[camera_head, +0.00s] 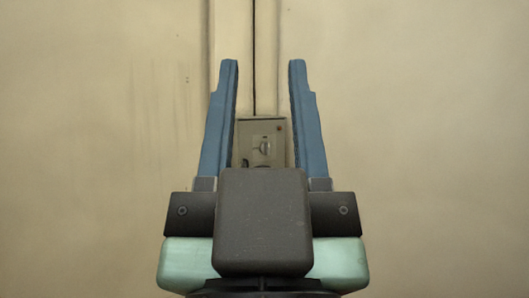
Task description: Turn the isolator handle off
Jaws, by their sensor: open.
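My gripper (263,75) is open, its two blue fingers pointing up in the picture with a wide gap between them. Between the fingers shows a small grey-beige box (249,130) on the wall, with a red dot at its upper right. A light round or upright fitting on its face looks like the isolator handle (264,147); it is too small to tell which way it is turned. My gripper's dark body hides the bottom of the box. The fingers appear apart from the handle.
A beige wall (420,130) with faint stains fills the view. A vertical strip with a dark line (254,60), like a conduit or seam, runs up from the box. The wall on both sides looks bare.

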